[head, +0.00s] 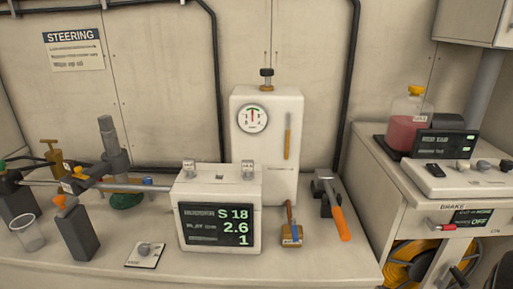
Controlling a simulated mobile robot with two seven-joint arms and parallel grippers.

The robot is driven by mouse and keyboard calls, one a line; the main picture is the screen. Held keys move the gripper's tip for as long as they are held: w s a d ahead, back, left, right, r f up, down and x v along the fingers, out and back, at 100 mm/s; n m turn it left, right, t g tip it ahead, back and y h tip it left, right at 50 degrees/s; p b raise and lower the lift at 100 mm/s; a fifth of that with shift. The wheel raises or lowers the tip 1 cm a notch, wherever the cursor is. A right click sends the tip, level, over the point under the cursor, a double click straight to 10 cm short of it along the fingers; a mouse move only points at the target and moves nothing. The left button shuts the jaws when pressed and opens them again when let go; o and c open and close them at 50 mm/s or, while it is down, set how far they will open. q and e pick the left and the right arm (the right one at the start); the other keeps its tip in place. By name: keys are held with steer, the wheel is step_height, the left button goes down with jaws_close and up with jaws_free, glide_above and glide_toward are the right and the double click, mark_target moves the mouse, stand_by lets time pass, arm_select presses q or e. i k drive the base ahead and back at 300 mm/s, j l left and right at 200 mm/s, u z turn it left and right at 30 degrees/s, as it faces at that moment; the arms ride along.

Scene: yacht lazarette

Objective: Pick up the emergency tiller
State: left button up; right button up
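An orange-handled tool with a grey metal head (335,207) leans in a dark holder on the right part of the white bench; it may be the emergency tiller, but no label shows. Its handle slopes down toward the bench's front edge. Neither of my grippers is in the head view, and nothing touches the tool.
A white display box (219,208) and a tall gauge box (267,145) stand mid-bench. A metal rod linkage (115,187) and a clear cup (27,232) fill the left. A brake console (440,185) stands right.

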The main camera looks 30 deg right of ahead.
mark_target(324, 178)
steer(key=z, duration=1.65)
